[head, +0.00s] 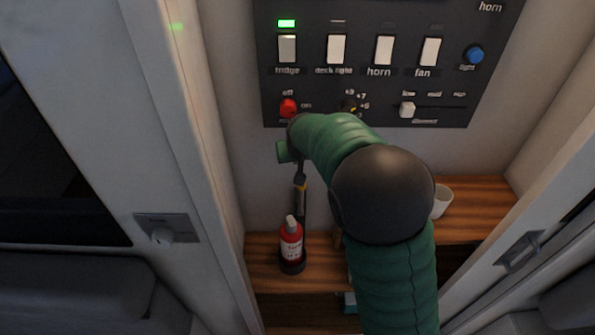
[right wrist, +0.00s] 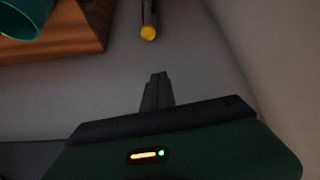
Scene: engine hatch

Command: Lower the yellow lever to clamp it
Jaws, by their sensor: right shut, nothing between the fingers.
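My right gripper (head: 299,181) hangs just above the lever in the head view, partly hidden by my green arm. In the right wrist view the gripper's fingers (right wrist: 157,78) are together and empty, with a visible gap between them and the lever's end. Contact with the lever is not seen. My left gripper is not in view.
A red bottle (head: 291,246) stands on the wooden shelf (head: 328,272) below the lever. A white cup (head: 442,203) stands on the right shelf. A switch panel (head: 362,80) is above. A teal cup (right wrist: 24,15) and wooden edge (right wrist: 92,30) show in the wrist view.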

